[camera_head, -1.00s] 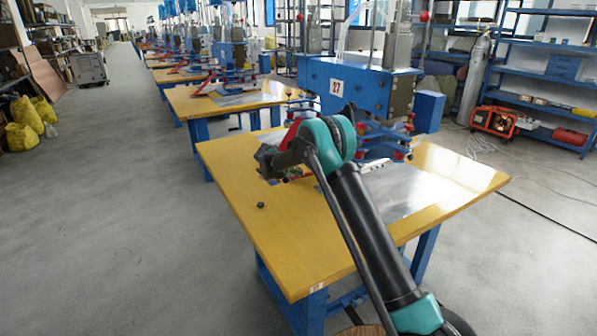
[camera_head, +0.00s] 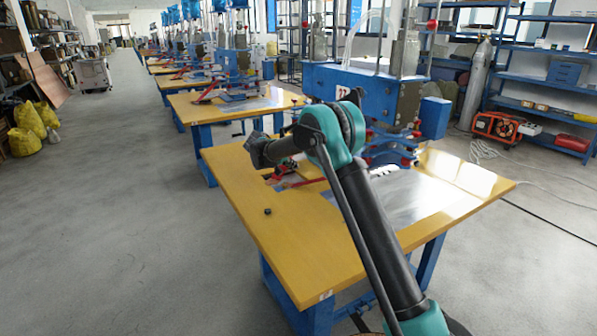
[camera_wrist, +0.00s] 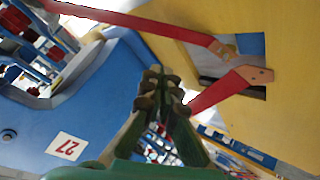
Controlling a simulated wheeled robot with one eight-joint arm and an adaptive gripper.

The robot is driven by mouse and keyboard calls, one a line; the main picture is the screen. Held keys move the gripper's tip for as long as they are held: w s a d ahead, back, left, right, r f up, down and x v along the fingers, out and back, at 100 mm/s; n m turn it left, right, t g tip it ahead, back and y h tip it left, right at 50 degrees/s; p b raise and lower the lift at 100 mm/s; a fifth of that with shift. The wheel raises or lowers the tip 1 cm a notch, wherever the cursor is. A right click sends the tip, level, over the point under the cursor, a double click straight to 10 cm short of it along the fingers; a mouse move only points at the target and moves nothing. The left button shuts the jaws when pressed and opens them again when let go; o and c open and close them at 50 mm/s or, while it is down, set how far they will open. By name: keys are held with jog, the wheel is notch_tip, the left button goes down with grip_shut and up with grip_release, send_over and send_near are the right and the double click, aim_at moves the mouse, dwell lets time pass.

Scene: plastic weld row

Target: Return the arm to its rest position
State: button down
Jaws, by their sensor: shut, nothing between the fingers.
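My gripper (camera_wrist: 158,88) shows in the wrist view with its fingers together and nothing between them. Beyond the fingers are the blue machine (camera_wrist: 65,95) with its "27" label, a red arm (camera_wrist: 150,22) and the yellow tabletop (camera_wrist: 285,65). In the head view my arm is bent over the near worktable (camera_head: 255,215), its elbow raised and its wrist end to the left, above the table. The fingers cannot be made out clearly there. The blue machine (camera_head: 350,85) stands just behind the arm.
More worktables (camera_head: 205,108) run into the distance. The grey floor (camera_head: 110,220) on the left is open. An orange machine (camera_head: 495,127) and shelves stand at the right.

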jog(key=s+d+r+g+y, duration=0.3)
jog(key=s+d, duration=1.8)
jog(key=d, duration=0.3)
jog(key=s+d+f+y, duration=0.1)
jog(key=s+d+f, duration=0.1)
jog(key=s, duration=0.8)
jog(key=s+d+f+y, duration=0.1)
jog(key=s+d+f, duration=0.2)
jog(key=s, duration=0.7)
jog(key=s+d+f+g+y, duration=0.1)
jog(key=s+d+f, duration=0.2)
jog(key=s, duration=0.7)
jog(key=shift+s+f+n, duration=0.4)
jog(key=shift+f, duration=0.45)
